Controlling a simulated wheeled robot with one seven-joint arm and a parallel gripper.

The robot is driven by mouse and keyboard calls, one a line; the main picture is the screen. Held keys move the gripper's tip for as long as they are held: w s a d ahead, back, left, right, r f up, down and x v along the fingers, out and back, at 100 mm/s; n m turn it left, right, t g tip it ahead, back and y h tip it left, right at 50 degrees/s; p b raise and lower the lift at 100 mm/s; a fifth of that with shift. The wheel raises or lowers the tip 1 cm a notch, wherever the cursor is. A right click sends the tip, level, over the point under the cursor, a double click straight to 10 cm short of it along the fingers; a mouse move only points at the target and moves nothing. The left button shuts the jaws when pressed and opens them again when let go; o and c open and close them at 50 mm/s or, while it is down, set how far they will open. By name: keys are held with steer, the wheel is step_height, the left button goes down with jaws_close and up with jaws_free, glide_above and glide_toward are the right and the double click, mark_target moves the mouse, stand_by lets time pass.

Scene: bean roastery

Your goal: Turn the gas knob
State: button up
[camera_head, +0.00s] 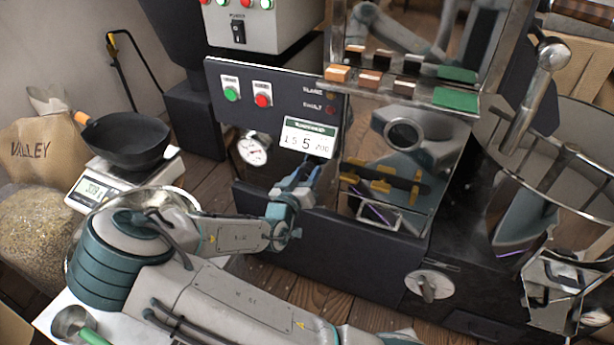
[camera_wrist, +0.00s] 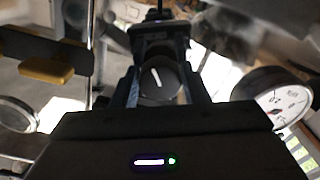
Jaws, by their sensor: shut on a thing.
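The gas knob (camera_wrist: 157,84) is a dark round knob with a white pointer line. In the wrist view it sits between the two fingers of my gripper (camera_wrist: 160,92), which is shut on it. The pointer line stands nearly upright there, leaning slightly to the left. In the head view my gripper (camera_head: 312,176) reaches the dark roaster front just below the white card with numbers (camera_head: 308,140). The knob is hidden by my gripper in that view.
A round gauge (camera_head: 252,150) sits left of my gripper, and it shows at the right of the wrist view (camera_wrist: 284,102). Yellow handles (camera_head: 381,186) stick out to the right. Green and red buttons (camera_head: 263,100) are above. A scale with a black pan (camera_head: 128,138) stands at left.

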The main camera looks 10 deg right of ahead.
steer(key=m, duration=0.2)
steer(key=m+b, duration=0.2)
steer(key=m, duration=0.1)
steer(key=shift+f+m, duration=0.25)
steer(key=shift+m, duration=0.05)
steer(key=m+b, duration=0.2)
steer(key=m, duration=0.1)
steer(key=shift+r+m+b, duration=0.15)
steer(key=shift+m+b, duration=0.85)
steer(key=shift+m, duration=0.3)
steer(key=o, duration=1)
steer(key=shift+c, duration=0.2)
steer(key=shift+a+r, duration=0.1)
